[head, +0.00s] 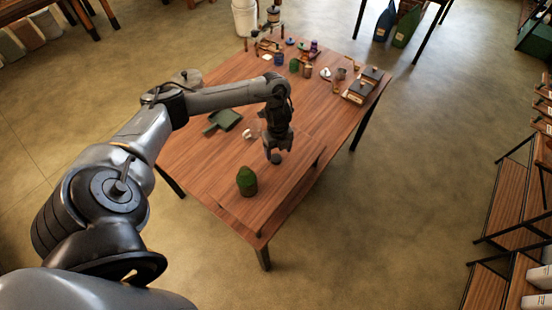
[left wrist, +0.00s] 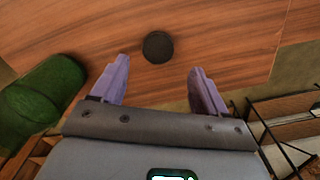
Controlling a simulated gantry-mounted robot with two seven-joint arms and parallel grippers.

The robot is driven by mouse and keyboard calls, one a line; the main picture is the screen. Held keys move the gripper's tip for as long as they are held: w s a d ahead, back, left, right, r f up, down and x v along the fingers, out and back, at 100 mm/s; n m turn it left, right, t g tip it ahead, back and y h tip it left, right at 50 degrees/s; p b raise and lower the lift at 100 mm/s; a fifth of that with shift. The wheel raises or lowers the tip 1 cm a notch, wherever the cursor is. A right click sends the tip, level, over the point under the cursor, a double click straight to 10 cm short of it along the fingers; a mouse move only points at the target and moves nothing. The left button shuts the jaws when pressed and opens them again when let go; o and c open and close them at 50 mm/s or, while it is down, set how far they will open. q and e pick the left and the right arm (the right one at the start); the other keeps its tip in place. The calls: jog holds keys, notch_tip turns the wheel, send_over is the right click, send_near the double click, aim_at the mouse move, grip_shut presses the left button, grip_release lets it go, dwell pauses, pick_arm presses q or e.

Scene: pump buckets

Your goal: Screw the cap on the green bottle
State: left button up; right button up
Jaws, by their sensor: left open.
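The green bottle (head: 246,181) stands near the front left of the wooden table in the head view. Its green body also shows at the left edge of the left wrist view (left wrist: 45,95). A dark round cap (left wrist: 158,47) lies flat on the table, apart from the bottle; in the head view it shows just below my left gripper (head: 276,158). My left gripper (left wrist: 155,73) points down with its two purple fingers apart and nothing between them. The cap lies just beyond the fingertips, roughly centred between them. My right gripper is not in view.
The wooden table (head: 205,170) has free room around the bottle. Several small bottles, jars and dark boxes (head: 362,88) stand toward the back. Shelves (head: 500,210) stand at the right.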

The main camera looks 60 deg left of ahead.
aim_at(276, 159)
pick_arm(q)
jog(key=shift+s+a+f+p, duration=0.1)
jog(key=shift+f+p, duration=0.05)
jog(key=shift+f, duration=1)
jog(key=shift+s+a+f+p, duration=0.1)
jog(key=shift+f+p, duration=0.05)
jog(key=shift+f, duration=1)
jog(key=c, duration=1.1)
